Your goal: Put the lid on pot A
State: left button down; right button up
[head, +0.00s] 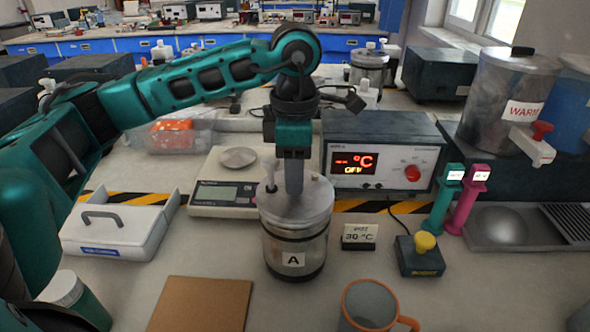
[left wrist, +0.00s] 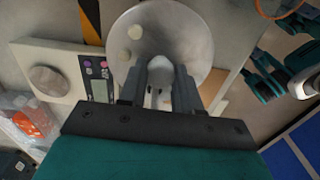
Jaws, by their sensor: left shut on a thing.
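Pot A (head: 293,262) is a glass-walled pot with dark bands and a white "A" label, standing on the bench at the middle of the head view. The grey metal lid (head: 315,200) lies over the pot's top and looks about level; I cannot tell whether it is fully seated. My left gripper (head: 294,190) points straight down over the lid's middle and is shut on the lid's knob, which the fingers mostly hide. In the left wrist view the round lid (left wrist: 190,40) fills the space beyond the fingers (left wrist: 160,85). My right gripper is not seen.
A scale (head: 225,195) stands close behind left of the pot, and a control box (head: 380,150) behind right. A brown board (head: 200,305) and orange-handled mug (head: 370,305) lie in front.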

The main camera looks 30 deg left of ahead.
pick_arm(q)
jog(key=shift+f+b, duration=0.3)
jog(key=shift+b, duration=0.05)
dwell(0.3)
dwell(0.4)
jog(key=c, duration=0.7)
grip_release()
jog(key=shift+r+p, duration=2.9)
jog(key=shift+r, duration=1.15)
